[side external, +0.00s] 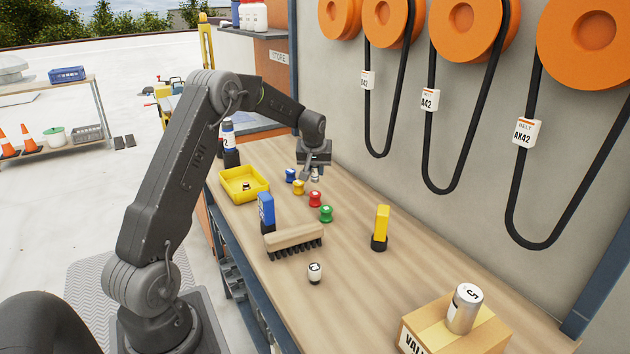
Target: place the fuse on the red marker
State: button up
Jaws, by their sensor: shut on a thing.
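My gripper (313,170) is over the far part of the wooden bench, pointing down. It is shut on a small pale and dark thing (315,176), probably the fuse, mostly hidden by the fingers. The red marker (315,199) is a short, round red piece on the bench, just nearer the camera than my gripper. It stands in a row with a blue (291,175), a yellow (298,187) and a green piece (326,214). I cannot tell how high the held thing is above the bench.
A yellow tray (231,196) with a small part inside is left of the row. A brush (293,241), blue block (266,211), yellow upright block (381,228) and white-and-black cylinder (315,273) stand nearer. A cardboard box (430,325) bears a silver can (465,308).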

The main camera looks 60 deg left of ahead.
aim_at(315, 180)
jog(key=shift+f, duration=1.95)
jog(key=shift+f, duration=0.1)
jog(key=o, duration=0.9)
jog(key=shift+f, duration=0.1)
